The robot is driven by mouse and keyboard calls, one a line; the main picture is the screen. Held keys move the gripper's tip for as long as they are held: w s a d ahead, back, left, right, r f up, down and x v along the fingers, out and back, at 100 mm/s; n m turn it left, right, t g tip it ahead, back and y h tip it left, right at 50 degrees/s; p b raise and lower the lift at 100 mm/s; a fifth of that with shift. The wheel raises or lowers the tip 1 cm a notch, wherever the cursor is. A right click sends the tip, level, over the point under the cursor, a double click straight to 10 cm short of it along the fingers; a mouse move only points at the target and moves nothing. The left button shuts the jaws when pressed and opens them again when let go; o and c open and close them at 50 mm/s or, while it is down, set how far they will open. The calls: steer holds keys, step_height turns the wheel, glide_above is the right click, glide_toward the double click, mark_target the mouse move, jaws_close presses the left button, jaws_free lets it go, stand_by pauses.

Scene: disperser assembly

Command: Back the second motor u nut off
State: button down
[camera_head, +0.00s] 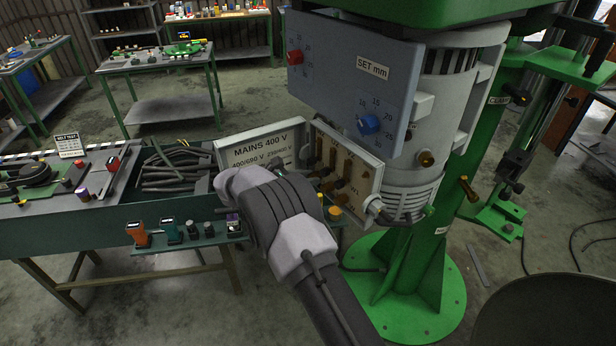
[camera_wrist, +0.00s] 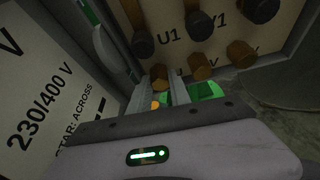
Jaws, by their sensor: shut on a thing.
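The open motor terminal box (camera_head: 374,188) hangs on the grey motor housing and holds rows of brass-coloured parts. In the wrist view its panel (camera_wrist: 168,14) reads U1 and V1. Dark-ended posts (camera_wrist: 200,25) stand above a lower row of brass nuts. The leftmost lower nut, below U1, is the motor u nut (camera_wrist: 157,74). My gripper (camera_wrist: 162,84) is shut on it, with its fingertips at the nut. In the head view my gripper (camera_head: 292,172) reaches in at the box's left side, and my wrist hides the grip.
A white MAINS 400 V plate (camera_head: 262,148) stands close left of the box. A blue-grey SET mm panel (camera_head: 352,75) hangs just above. A rack of small tools (camera_head: 180,237) is at lower left, before a green bench (camera_head: 100,222).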

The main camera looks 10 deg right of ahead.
steer(key=c, duration=1.5)
jaws_free()
